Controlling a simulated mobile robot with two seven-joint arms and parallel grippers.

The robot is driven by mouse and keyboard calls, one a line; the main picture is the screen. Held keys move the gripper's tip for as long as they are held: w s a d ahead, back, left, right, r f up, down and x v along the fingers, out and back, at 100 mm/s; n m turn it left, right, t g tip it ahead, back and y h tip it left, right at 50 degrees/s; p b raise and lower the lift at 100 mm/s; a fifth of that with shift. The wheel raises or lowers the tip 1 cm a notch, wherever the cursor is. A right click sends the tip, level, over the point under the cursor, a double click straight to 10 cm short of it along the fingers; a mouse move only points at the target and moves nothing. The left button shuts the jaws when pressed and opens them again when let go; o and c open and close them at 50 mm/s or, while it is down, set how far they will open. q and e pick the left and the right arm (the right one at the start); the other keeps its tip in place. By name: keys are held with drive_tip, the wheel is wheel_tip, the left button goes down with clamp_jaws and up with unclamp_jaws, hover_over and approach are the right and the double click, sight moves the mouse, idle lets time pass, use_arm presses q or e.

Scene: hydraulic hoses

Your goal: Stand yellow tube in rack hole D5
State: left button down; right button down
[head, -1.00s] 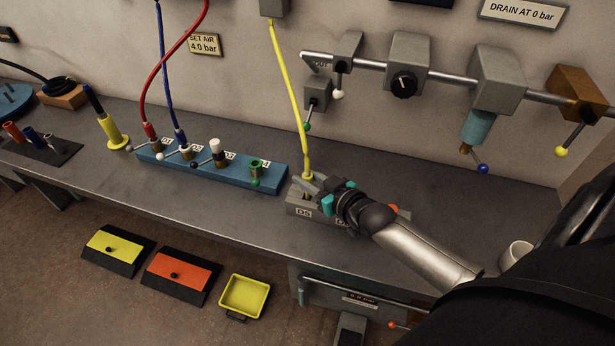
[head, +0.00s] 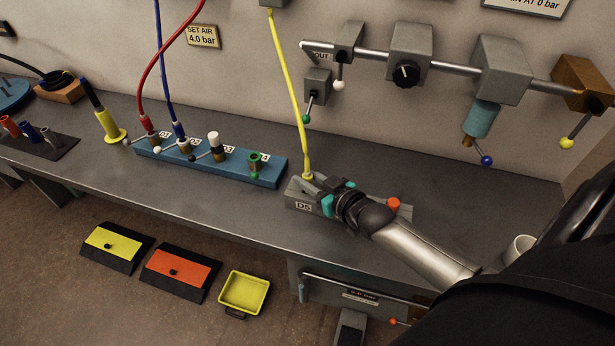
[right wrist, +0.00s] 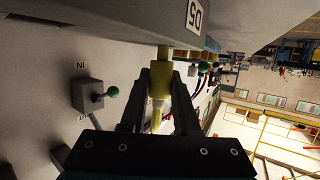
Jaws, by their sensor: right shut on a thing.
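The yellow tube (head: 291,80) hangs from a grey box on the wall down to the grey rack (head: 293,198) labelled D5 on the bench. My right gripper (head: 314,186) is shut on the tube's yellow end fitting (right wrist: 161,82), right at the rack. In the right wrist view, a brass-coloured tip (right wrist: 165,52) reaches from the fitting to the rack block by the D5 label (right wrist: 195,15). Hole D5 itself is hidden, so how deep the tip sits cannot be told. My left gripper is not in view.
A blue block (head: 225,165) with several fittings and small levers stands left of the rack. An orange cap (head: 393,204) shows beyond my right wrist. A pipe with valves (head: 409,70) runs along the wall above. The bench front is clear.

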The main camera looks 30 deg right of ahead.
drive_tip(key=shift+f+b, duration=0.45)
drive_tip(key=shift+f, duration=0.2)
drive_tip(key=c, duration=0.6)
unclamp_jaws()
drive_tip(key=shift+o, duration=0.2)
drive_tip(key=shift+s, duration=0.1)
drive_tip(key=p+v, duration=0.2)
drive_tip(key=v, duration=1.3)
drive_tip(key=shift+a, duration=0.1)
